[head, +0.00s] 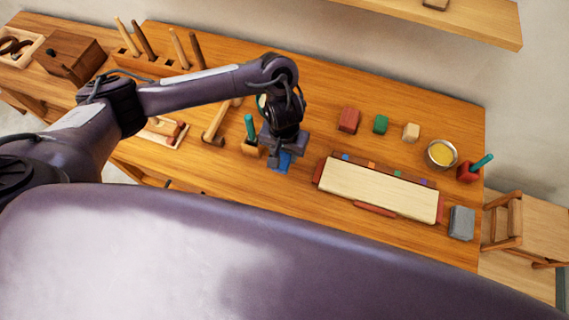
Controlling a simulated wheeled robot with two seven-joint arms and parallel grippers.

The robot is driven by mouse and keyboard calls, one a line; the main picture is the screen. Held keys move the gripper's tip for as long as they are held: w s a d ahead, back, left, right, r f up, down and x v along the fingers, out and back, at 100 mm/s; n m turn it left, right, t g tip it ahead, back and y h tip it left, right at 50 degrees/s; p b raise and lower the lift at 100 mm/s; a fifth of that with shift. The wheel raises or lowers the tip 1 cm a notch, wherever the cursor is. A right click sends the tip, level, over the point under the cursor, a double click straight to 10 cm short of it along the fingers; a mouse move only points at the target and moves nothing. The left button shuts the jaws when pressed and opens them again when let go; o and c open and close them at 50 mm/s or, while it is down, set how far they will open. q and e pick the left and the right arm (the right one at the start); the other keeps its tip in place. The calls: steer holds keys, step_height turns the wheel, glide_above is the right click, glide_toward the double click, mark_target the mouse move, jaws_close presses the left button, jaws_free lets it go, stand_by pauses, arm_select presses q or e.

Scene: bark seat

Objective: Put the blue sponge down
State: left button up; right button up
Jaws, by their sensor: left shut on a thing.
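The blue sponge (284,161) is a small bright blue piece at the tips of my left gripper (281,150). It is low over the wooden bench, or on it; I cannot tell whether it touches the top. My left gripper points down and is shut on the sponge, hiding part of it. My left arm reaches in from the left, above the bench. My right gripper is not in view.
A holder with a teal handle (250,128) stands close left of the gripper. A pale board (378,188) lies to the right. Red (349,120), green (381,124) and cream (411,132) blocks, a yellow-filled bowl (441,154) and a grey block (461,222) stand further right.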

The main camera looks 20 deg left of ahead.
mark_target(283, 160)
arm_select(q)
step_height(283, 160, down, 3)
steer(key=shift+s+r+b, duration=0.1)
steer(key=shift+b, duration=0.4)
steer(key=shift+a+f, duration=0.1)
steer(key=shift+f, duration=0.45)
step_height(283, 160, down, 4)
steer(key=shift+f, duration=0.15)
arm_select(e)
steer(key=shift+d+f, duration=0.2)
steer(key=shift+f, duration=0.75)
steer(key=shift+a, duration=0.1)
arm_select(q)
steer(key=shift+f, duration=0.2)
steer(key=o, duration=0.9)
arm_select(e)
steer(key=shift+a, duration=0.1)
arm_select(q)
steer(key=shift+r, duration=0.1)
